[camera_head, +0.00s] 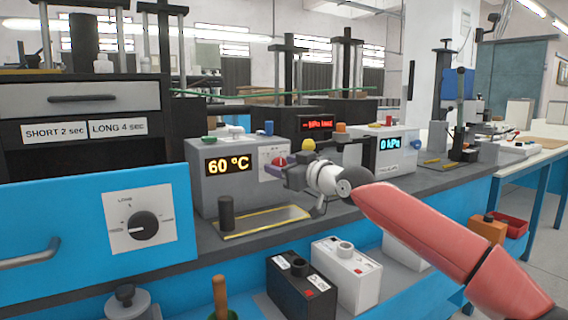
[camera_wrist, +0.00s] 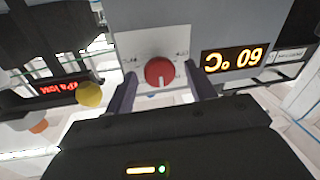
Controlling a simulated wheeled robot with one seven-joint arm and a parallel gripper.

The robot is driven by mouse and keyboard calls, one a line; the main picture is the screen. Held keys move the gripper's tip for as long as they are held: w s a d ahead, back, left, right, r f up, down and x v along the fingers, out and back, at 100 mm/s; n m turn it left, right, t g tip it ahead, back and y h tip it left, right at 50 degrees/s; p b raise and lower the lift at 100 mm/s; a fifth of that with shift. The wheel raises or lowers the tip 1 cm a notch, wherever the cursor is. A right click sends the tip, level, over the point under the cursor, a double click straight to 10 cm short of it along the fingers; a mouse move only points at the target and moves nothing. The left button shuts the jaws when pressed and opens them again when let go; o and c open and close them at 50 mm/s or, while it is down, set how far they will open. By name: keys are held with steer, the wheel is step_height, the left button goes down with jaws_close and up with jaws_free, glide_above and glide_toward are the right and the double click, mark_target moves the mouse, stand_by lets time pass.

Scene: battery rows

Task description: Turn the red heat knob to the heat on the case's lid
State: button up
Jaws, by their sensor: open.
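The red heat knob (camera_wrist: 159,72) sits on the white dial plate of a grey machine. Its pale pointer mark is toward the bottom of the wrist picture. The machine's display (camera_head: 228,162) reads 60 °C, and shows upside down in the wrist view (camera_wrist: 232,60). My gripper (camera_wrist: 160,80) is open, with one finger on each side of the knob; I cannot tell whether they touch it. In the head view my gripper (camera_head: 277,172) is at the machine's dial and partly hides it. A black case (camera_head: 303,287) and a white case (camera_head: 346,272) stand below, with lid labels too small to read.
A yellow-edged tray (camera_head: 262,222) and a black cylinder (camera_head: 226,212) are before the machine. A second machine (camera_head: 390,150) reads 0 kPa. A blue panel with a black knob (camera_head: 142,226) is at left. A yellow button (camera_wrist: 89,95) is near my gripper.

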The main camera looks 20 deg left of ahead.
steer(key=c, duration=1)
steer(key=shift+o, duration=0.2)
steer(key=m+b, duration=0.1)
steer(key=m, duration=0.1)
steer(key=m+b, duration=0.2)
steer(key=m, duration=0.1)
steer(key=shift+f+m+t+y, duration=0.2)
steer(key=shift+m+t+y, duration=0.1)
steer(key=shift+t, duration=0.1)
steer(key=shift+r+m+t+b, duration=0.1)
steer(key=shift+m+t+b, duration=0.2)
steer(key=shift+m+b, duration=1)
steer(key=shift+w+m+p, duration=0.1)
steer(key=shift+m+p, duration=0.25)
steer(key=shift+m, duration=0.35)
steer(key=o, duration=1)
steer(key=shift+c, duration=0.2)
